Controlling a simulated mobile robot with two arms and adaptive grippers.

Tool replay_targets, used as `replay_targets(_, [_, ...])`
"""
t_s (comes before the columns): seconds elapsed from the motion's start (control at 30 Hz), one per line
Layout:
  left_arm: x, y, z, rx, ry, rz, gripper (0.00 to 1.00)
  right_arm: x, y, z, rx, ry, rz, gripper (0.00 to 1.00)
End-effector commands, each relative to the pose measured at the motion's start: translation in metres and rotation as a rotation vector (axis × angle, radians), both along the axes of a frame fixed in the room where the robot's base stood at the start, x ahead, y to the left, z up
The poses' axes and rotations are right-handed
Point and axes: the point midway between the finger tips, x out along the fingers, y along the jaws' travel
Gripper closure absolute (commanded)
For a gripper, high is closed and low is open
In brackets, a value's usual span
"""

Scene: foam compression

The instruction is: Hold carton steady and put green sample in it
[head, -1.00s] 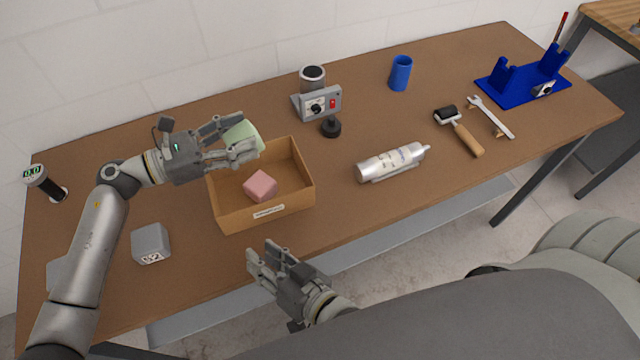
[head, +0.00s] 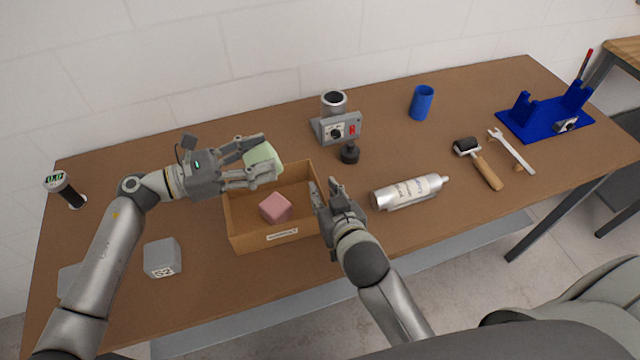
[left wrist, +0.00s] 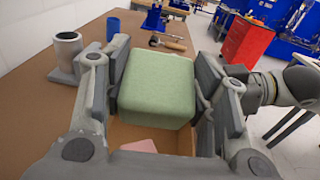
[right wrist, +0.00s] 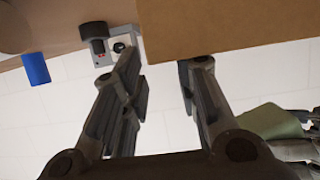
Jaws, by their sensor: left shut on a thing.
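The open brown carton (head: 240,240) stands on the table with a pink block (head: 275,207) inside. My left gripper (head: 258,163) is shut on the green sample (head: 264,155), holding it above the carton's back left part. In the left wrist view the green sample (left wrist: 158,88) sits between both fingers, with the carton below it. My right gripper (head: 325,190) is open at the carton's right wall. In the right wrist view its fingers (right wrist: 160,75) are apart, close to the carton (right wrist: 220,25); whether they touch it I cannot tell.
A grey block (head: 162,258) lies left of the carton. A grey device with a red switch (head: 338,130) and a black knob (head: 350,152) stand behind it. A silver bottle (head: 408,192) lies to the right. A blue cup (head: 421,103), roller (head: 480,165) and wrench (head: 512,150) are farther right.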

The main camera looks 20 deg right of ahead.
Motion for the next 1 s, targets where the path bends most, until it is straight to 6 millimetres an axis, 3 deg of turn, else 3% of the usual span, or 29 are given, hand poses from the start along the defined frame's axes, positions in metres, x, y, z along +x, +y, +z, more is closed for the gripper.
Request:
replay_targets(0.1, [0.0, 0.0, 0.0, 0.0, 0.0, 0.0, 0.6, 0.02, 0.0, -0.008, -0.001, -0.001, 0.002, 0.71])
replay_targets(0.3, [0.0, 0.0, 0.0, 0.0, 0.0, 0.0, 0.6, 0.041, 0.0, -0.017, 0.0, 0.001, 0.001, 0.71])
replay_targets(0.7, [0.0, 0.0, 0.0, 0.0, 0.0, 0.0, 0.6, 0.047, 0.0, -0.02, 0.0, 0.001, 0.001, 0.71])
replay_targets(0.93, [0.0, 0.0, 0.0, 0.0, 0.0, 0.0, 0.6, 0.047, 0.0, -0.02, 0.0, 0.001, 0.001, 1.0])
replay_targets(1.0, [0.0, 0.0, 0.0, 0.0, 0.0, 0.0, 0.6, 0.047, 0.0, -0.02, 0.0, 0.001, 0.001, 1.0])
